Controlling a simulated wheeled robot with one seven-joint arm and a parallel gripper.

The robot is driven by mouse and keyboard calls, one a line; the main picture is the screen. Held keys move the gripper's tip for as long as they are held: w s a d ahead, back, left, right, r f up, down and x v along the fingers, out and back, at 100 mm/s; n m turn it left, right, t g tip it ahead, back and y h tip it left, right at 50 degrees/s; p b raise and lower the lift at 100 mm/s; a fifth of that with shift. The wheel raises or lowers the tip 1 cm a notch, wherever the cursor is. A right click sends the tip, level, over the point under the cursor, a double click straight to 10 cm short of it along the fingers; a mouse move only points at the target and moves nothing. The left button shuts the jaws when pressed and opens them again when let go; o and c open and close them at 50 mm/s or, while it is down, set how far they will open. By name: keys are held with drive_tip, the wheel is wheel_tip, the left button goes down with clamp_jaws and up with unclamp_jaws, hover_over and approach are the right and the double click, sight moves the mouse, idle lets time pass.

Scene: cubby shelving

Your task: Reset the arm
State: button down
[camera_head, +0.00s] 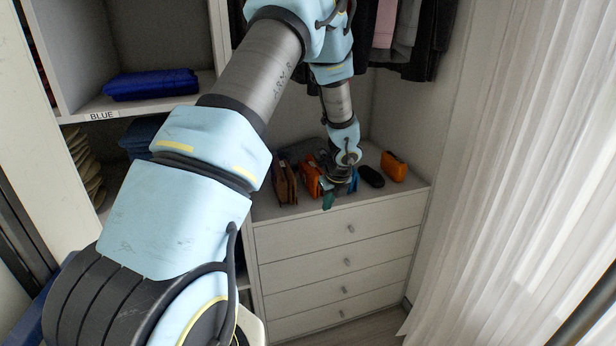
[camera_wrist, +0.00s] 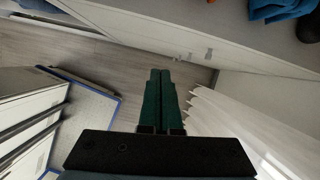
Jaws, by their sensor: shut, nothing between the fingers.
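My arm reaches across the head view and bends down over the top of a white drawer unit (camera_head: 338,237). My gripper (camera_head: 328,200) hangs near the front edge of that top, close to several bags. In the wrist view my gripper (camera_wrist: 160,75) shows its two green fingers pressed together with nothing between them. The floor and the drawer fronts lie beyond the fingertips. The bags directly behind the gripper are partly hidden by my wrist.
An orange bag (camera_head: 394,166), a dark pouch (camera_head: 371,177) and a brown bag (camera_head: 284,182) stand on the drawer unit. Clothes (camera_head: 400,35) hang above. A blue folded item (camera_head: 151,84) lies on the left shelf. A white curtain (camera_head: 510,170) hangs at the right.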

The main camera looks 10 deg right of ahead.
drive_tip(key=s+a+r+n+g, duration=0.1)
drive_tip(key=s+a+r+n, duration=0.3)
drive_tip(key=a+r+n, duration=0.3)
drive_tip(key=s+a+r+n, duration=0.4)
drive_tip(key=a+n, duration=0.4)
drive_tip(key=s+a+r+n, duration=0.3)
drive_tip(key=s+n, duration=0.3)
drive_tip(key=n, duration=0.1)
drive_tip(key=s+a+r+n+g+h, duration=0.1)
drive_tip(key=s+a+r+n, duration=0.1)
drive_tip(key=s+a+n, duration=0.2)
drive_tip(key=s+n, duration=0.3)
drive_tip(key=n, duration=0.1)
drive_tip(key=shift+s+r+n, duration=0.15)
drive_tip(key=shift+r+n, duration=0.15)
drive_tip(key=shift+r, duration=0.1)
drive_tip(key=shift+a, duration=0.1)
